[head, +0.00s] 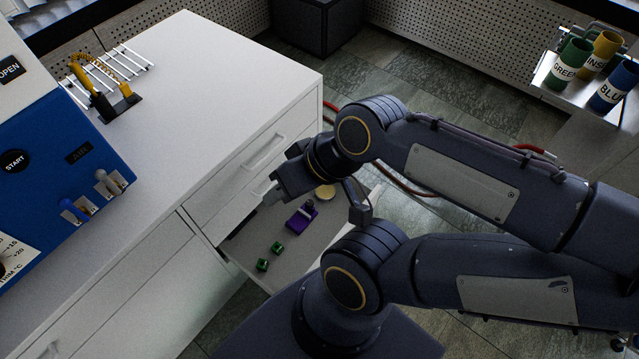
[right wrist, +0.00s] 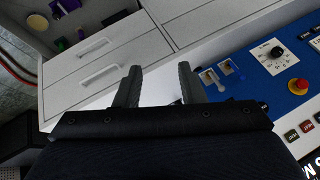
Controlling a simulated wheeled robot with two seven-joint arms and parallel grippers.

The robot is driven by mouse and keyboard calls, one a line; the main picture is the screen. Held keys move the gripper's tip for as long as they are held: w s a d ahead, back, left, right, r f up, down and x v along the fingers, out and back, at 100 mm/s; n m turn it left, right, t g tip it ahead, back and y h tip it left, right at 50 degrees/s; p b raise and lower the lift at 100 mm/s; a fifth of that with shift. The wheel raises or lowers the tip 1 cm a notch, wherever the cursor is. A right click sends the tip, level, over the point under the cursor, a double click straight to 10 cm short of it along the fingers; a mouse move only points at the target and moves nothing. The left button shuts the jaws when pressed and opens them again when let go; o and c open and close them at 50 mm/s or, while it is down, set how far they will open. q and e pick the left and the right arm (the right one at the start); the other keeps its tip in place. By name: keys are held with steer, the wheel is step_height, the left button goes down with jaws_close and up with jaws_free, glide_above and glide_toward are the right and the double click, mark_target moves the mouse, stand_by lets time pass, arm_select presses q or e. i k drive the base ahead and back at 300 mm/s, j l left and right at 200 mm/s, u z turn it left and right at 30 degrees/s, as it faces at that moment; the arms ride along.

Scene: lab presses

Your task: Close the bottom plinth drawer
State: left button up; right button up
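The bottom plinth drawer (head: 243,240) is pulled out from the white cabinet, low over the floor. It holds a purple item (head: 300,219), green blocks (head: 262,264) and a pale yellow disc (head: 325,191). My arm hides its outer end and front. Part of the drawer's inside shows at the top left of the right wrist view (right wrist: 40,18). My right gripper (head: 272,194) is above the drawer's inner part, close to the cabinet face. In the right wrist view its fingers (right wrist: 158,80) stand apart with nothing between them. My left gripper is not in view.
Upper drawers (head: 268,152) of the cabinet are shut, with bar handles. On the worktop (head: 210,70) are a blue machine (head: 60,150) and a wire rack (head: 115,70). A shelf at the right holds labelled cups (head: 568,65). A red hose (head: 410,190) lies on the floor.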

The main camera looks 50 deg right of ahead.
mark_target(302, 254)
steer(key=k+j+z, duration=0.2)
steer(key=z, duration=1.65)
steer(key=i+j+u, duration=0.15)
steer(key=i+j, duration=0.05)
steer(key=j, duration=0.1)
